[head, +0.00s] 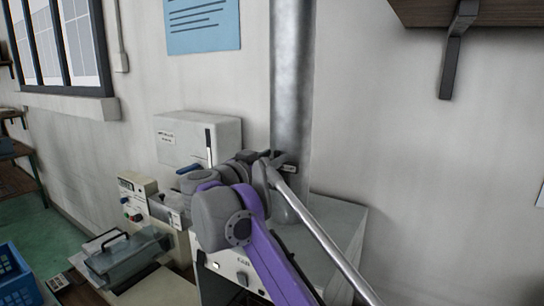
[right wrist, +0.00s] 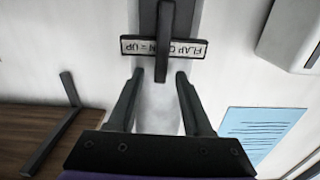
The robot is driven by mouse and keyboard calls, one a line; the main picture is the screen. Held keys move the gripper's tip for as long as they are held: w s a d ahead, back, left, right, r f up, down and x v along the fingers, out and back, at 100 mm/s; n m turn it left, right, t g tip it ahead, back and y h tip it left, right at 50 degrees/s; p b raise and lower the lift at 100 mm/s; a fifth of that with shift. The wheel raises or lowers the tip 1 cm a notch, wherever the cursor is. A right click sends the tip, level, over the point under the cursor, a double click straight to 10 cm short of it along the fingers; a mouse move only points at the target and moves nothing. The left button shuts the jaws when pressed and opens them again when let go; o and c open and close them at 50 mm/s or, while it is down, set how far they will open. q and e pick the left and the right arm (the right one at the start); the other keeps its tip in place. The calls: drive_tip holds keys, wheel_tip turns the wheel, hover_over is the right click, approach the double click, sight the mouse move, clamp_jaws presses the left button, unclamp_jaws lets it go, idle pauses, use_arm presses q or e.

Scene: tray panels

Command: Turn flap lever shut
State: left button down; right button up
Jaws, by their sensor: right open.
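The flap lever (right wrist: 164,55) is a dark bar that crosses a label plate reading "FLAP OPEN = UP" on the grey round duct (head: 293,75). The right wrist view is upside down. My right gripper (right wrist: 159,76) is open, with one finger on each side of the lever's end. Gaps show between fingers and lever, so I see no grip. In the head view my purple right arm reaches up to the duct, and my wrist hides most of the lever. My left gripper is not in view.
A white wall box (head: 225,135) stands left of the duct, and a machine with buttons (head: 137,196) is below it. A blue crate (head: 14,272) is at lower left. A wooden shelf (head: 490,14) with a bracket hangs at upper right.

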drive_tip(key=shift+c, duration=0.2)
clamp_jaws()
idle(1.3)
